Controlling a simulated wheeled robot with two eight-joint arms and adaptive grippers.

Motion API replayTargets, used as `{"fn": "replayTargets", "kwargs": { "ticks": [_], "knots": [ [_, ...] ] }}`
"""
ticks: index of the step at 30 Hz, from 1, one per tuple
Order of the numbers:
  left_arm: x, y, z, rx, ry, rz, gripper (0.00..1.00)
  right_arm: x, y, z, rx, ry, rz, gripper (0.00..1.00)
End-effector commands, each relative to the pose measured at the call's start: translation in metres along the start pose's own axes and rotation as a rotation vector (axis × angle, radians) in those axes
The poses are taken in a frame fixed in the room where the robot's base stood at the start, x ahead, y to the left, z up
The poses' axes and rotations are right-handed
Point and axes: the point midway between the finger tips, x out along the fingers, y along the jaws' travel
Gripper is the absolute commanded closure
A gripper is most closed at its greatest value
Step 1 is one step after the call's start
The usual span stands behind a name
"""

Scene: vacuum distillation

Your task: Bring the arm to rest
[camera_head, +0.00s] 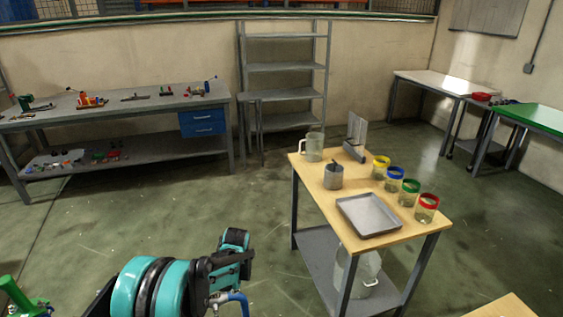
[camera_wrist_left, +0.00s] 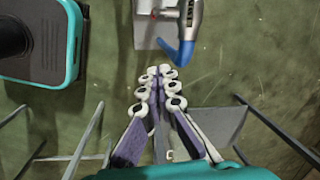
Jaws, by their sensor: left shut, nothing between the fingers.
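My left arm (camera_head: 165,285), teal and black, comes in at the bottom of the head view, over the floor and left of the wooden table. Its fingertips cannot be made out clearly there. In the left wrist view my left gripper (camera_wrist_left: 163,72) shows its pale, linked fingers drawn together, with nothing between them. A grey and white part with a blue tip (camera_wrist_left: 184,52) lies beyond the fingertips in that view; I cannot tell whether they touch. My right gripper is not in view.
The wooden table (camera_head: 400,237) holds a metal tray (camera_head: 368,214), a glass jug (camera_head: 314,147), a grey pot (camera_head: 333,177) and several color-rimmed jars (camera_head: 410,192). A large clear vessel (camera_head: 360,272) stands on its lower shelf. Open floor (camera_head: 150,215) lies toward the workbench (camera_head: 120,107).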

Motion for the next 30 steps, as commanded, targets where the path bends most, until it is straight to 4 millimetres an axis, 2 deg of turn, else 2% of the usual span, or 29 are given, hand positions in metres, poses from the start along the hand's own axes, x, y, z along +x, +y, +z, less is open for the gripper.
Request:
{"fn": "replayTargets", "kwargs": {
  "ticks": [1,6,12,15,21,27,30],
  "knots": [
    [-0.025,0.004,0.009,-0.049,0.02,-0.016,1.0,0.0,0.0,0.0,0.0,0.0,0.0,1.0],
    [-0.094,0.021,0.035,-0.234,0.102,-0.072,1.0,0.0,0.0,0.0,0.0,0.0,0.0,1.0],
    [-0.155,0.057,0.07,-0.453,0.209,-0.122,1.0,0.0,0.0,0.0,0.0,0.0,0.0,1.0],
    [-0.177,0.078,0.088,-0.562,0.267,-0.141,1.0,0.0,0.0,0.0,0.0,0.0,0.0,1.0],
    [-0.202,0.126,0.123,-0.779,0.389,-0.165,1.0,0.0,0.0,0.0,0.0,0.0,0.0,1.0],
    [-0.205,0.164,0.146,-0.958,0.5,-0.17,1.0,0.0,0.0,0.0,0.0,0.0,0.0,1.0],
    [-0.203,0.174,0.152,-1.013,0.535,-0.169,1.0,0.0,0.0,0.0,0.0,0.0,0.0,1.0]
  ]
}}
